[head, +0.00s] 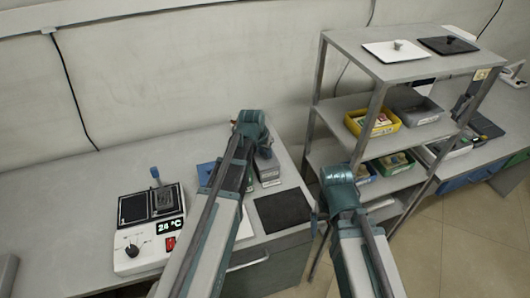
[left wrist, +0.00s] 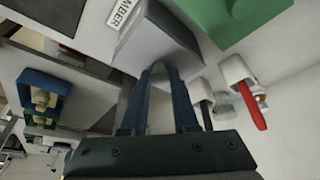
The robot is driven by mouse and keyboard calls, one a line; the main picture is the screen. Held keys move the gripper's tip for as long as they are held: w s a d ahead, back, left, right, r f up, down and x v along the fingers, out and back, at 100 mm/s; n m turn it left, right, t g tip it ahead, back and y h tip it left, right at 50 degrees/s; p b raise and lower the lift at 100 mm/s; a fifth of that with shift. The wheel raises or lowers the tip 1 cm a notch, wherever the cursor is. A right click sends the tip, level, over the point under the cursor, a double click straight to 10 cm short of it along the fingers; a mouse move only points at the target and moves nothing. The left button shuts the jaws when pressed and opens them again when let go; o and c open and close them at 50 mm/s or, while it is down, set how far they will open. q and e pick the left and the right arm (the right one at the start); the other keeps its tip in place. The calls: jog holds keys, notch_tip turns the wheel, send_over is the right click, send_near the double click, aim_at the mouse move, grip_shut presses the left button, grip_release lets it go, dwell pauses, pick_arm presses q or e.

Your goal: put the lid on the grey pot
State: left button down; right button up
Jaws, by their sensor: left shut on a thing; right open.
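Two flat square lids with knobs lie on the rack's top shelf: a white lid (head: 392,54) and a black lid (head: 446,46). A grey box-like vessel with a white label (head: 267,171) stands on the bench, partly behind my left arm; I cannot tell if it is the grey pot. It also shows in the left wrist view (left wrist: 160,38). My left gripper (head: 264,152) is at this vessel, mostly hidden by the arm. My right gripper (head: 317,214) is open beside the rack.
A hotplate-like device (head: 140,245) with a display stands at the left of the bench. A dark mat (head: 283,211) lies at the bench's right end. The grey rack (head: 345,52) holds a yellow bin (head: 372,124) and a grey bin (head: 415,108). Bare bench lies behind the device.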

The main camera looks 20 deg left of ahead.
pick_arm(q)
jog(key=shift+f, duration=0.2)
dwell(0.5)
jog(key=c, duration=0.6)
grip_release()
jog(key=shift+o, duration=0.3)
jog(key=o, duration=0.4)
jog(key=shift+r, duration=0.1)
jog(key=shift+r+p, duration=3.35)
jog(key=shift+r, duration=0.1)
jog(key=shift+f, duration=0.1)
